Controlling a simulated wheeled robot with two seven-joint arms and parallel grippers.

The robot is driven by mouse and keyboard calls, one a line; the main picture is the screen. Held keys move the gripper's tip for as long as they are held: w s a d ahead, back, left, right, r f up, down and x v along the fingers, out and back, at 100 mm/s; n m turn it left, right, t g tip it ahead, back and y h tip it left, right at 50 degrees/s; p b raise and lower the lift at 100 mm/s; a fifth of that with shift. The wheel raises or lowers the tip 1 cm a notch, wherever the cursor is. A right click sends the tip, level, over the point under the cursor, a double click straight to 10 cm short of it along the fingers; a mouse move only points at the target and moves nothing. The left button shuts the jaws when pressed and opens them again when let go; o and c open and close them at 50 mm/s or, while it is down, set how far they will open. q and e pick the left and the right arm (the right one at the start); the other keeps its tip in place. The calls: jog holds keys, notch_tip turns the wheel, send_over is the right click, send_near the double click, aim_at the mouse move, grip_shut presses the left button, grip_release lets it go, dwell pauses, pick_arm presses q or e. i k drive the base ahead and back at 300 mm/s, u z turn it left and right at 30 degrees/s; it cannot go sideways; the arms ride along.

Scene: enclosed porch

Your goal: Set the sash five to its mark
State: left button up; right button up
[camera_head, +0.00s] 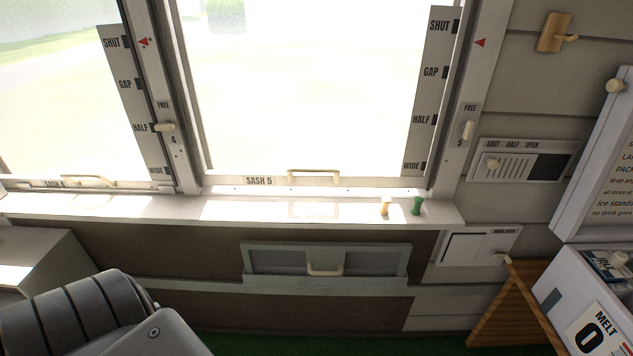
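Sash 5 (258,181) is the wide window pane in the middle, with its labelled bottom rail low, just above the white sill. A cream handle (313,174) sits on that rail. A scale strip (431,95) at its right side reads SHUT, GAP, HALF, WIDE from top to bottom. A red triangle (480,42) is on the right post, in the picture between the heights of SHUT and GAP. A cream latch (468,131) is on that post, below the word FREE and near the number 5.
Sash 4 (60,184) is at the left with its own latch (164,127). A cream peg (385,206) and a green peg (417,205) stand on the sill (250,209). Below are a handled panel (285,262), a wooden board (515,300) and a white box (565,285).

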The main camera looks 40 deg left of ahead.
aim_at(446, 26)
jog(key=z, duration=1.45)
jog(key=i, duration=0.8)
jog(key=u, duration=2.05)
